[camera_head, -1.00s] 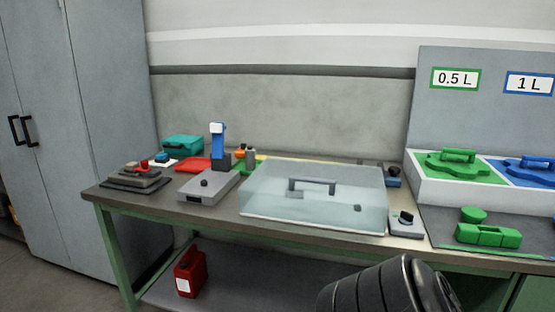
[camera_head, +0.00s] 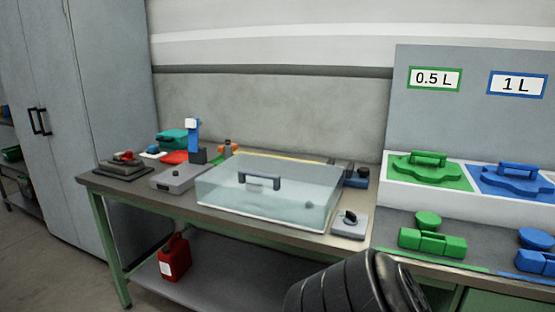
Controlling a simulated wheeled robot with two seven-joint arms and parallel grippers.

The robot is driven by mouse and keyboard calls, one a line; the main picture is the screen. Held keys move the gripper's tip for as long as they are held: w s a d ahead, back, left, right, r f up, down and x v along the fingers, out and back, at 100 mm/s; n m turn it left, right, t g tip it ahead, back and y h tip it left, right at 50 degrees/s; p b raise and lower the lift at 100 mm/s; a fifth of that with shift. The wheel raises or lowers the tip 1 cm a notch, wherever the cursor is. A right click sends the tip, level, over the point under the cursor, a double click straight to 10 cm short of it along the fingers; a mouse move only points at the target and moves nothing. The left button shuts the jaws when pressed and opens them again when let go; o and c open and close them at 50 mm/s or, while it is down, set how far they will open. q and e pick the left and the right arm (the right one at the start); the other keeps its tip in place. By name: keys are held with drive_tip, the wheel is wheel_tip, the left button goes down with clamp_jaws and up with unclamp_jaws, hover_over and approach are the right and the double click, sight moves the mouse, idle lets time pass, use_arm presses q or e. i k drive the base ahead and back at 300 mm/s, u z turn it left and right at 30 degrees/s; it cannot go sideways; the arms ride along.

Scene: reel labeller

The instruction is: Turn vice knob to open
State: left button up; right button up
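A small grey unit with a dark knob (camera_head: 349,217) stands at the right front of the workbench, beside the transparent cover. A dark vice-like device with red parts (camera_head: 123,161) sits at the bench's far left end. It is too small to tell its jaw state or whether it carries a knob. I cannot tell for certain which of these has the vice knob. Neither of my grippers shows in the view.
A transparent cover with a dark handle (camera_head: 262,180) fills the middle of the workbench. A flat grey box (camera_head: 179,179) and blue stand (camera_head: 192,138) are left of it. Green containers (camera_head: 432,242) stand at right. A black ribbed cylinder (camera_head: 335,290) is close at the bottom. A red canister (camera_head: 174,257) is below.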

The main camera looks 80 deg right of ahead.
sight(363, 172)
drive_tip(key=k, duration=1.45)
drive_tip(key=z, duration=0.15)
